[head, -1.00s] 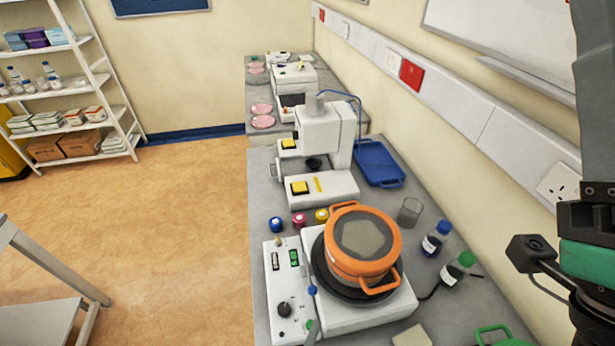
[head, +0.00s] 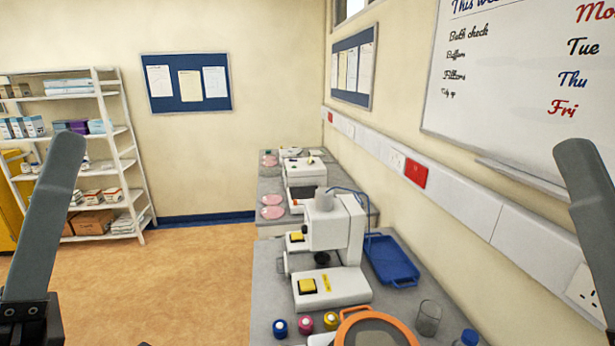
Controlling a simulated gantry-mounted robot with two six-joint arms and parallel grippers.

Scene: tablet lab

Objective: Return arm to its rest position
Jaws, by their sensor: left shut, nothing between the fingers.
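My left arm (head: 45,220) rises at the left edge of the head view, a dark grey link with a black bracket at its foot. A dark link of my right arm (head: 590,210) stands at the right edge, and the right gripper is out of view. Both arm links are upright and clear of the bench, and nothing is held.
A white shelf (head: 140,205) stands back left. Open floor (head: 170,285) lies left of the bench.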

